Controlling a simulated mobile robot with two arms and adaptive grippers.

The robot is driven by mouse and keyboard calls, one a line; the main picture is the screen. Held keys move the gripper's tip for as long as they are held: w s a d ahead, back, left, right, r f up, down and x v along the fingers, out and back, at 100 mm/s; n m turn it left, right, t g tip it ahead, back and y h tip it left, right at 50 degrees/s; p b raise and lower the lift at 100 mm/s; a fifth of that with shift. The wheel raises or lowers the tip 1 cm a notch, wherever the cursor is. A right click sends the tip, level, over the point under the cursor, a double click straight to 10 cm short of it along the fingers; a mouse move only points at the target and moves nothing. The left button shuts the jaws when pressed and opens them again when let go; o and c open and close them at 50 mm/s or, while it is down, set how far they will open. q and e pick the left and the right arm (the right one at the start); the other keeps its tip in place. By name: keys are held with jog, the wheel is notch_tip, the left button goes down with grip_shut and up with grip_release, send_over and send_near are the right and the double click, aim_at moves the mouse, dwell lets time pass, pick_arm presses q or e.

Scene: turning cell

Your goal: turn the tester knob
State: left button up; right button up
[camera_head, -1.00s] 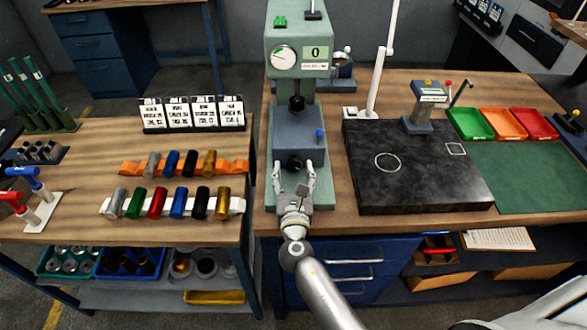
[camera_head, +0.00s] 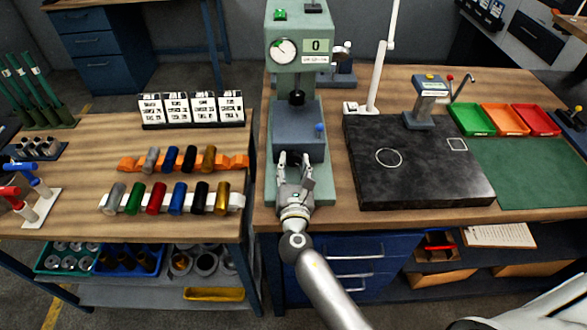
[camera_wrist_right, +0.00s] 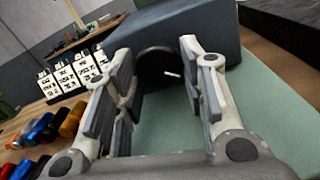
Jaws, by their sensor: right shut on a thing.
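The tester is a green machine (camera_head: 298,80) on the bench, with a round dial (camera_head: 284,50) and a display reading 0. Its blue-grey block (camera_head: 298,120) carries the dark round knob on its front. The knob (camera_wrist_right: 160,68), with a small white mark, shows in the right wrist view between the fingers. In the head view my gripper hides most of it. My right gripper (camera_head: 294,163) is at the front of the block, shut on the knob with one finger on each side. My left gripper is not in view.
A small blue knob (camera_head: 319,129) sits on the block's right side. A black surface plate (camera_head: 420,170) stands to the right. Coloured cylinders (camera_head: 177,198) and white cards (camera_head: 192,108) are on the table to the left. The green mat (camera_head: 530,175) is clear.

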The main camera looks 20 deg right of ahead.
jog(key=shift+m, duration=0.7)
jog(key=o, duration=1)
jog(key=v, duration=1.2)
